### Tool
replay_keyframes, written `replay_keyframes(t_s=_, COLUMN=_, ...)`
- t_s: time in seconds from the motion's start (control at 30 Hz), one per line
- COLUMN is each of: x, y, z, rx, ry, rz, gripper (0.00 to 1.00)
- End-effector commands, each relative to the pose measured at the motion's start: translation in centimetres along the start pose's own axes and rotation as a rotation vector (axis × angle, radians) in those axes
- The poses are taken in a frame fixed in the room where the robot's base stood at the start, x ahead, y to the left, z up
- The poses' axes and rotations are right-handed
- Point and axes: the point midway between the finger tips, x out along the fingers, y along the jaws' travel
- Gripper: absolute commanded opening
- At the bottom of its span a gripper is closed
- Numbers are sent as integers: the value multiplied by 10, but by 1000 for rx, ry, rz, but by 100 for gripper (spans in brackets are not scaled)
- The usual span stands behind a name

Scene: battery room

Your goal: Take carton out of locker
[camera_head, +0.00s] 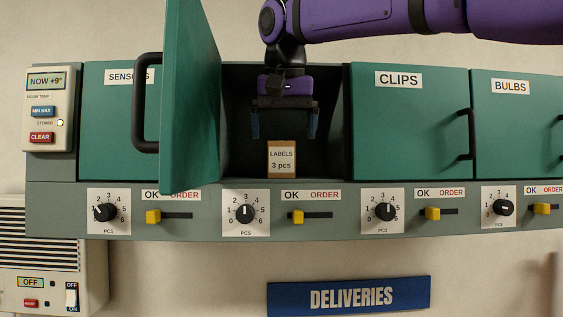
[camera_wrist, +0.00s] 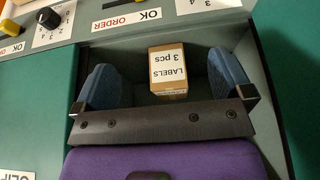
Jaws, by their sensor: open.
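The carton (camera_head: 282,160) is a small brown box with a white label reading "LABELS 3 pcs". It stands on the floor of the open locker (camera_head: 338,165), near the front. My gripper (camera_head: 284,125) is inside the locker's opening, above the carton in the head view, with its blue-padded fingers apart. In the wrist view the carton (camera_wrist: 168,72) sits between the lines of the two open fingers (camera_wrist: 170,90), a little beyond the gripper's dark crossbar. I cannot tell whether a finger touches it.
The locker's green door (camera_head: 190,95) with a black handle stands open on the left. Closed CLIPS (camera_head: 408,125) and BULBS (camera_head: 517,130) doors are to the right. Dials and yellow sliders (camera_head: 298,217) line the ledge below. A blue DELIVERIES sign (camera_head: 348,297) hangs beneath.

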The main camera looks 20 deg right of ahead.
Motion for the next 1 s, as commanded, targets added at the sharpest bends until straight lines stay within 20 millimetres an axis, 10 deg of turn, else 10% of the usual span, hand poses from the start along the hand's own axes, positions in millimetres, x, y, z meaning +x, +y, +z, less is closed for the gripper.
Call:
replay_keyframes(t_s=0.4, x=26, y=0, z=-62, rx=1, ry=0, rz=-1, gripper=98)
replay_keyframes(t_s=1.0, x=78, y=0, z=-76, rx=-1, ry=0, rz=0, gripper=98)
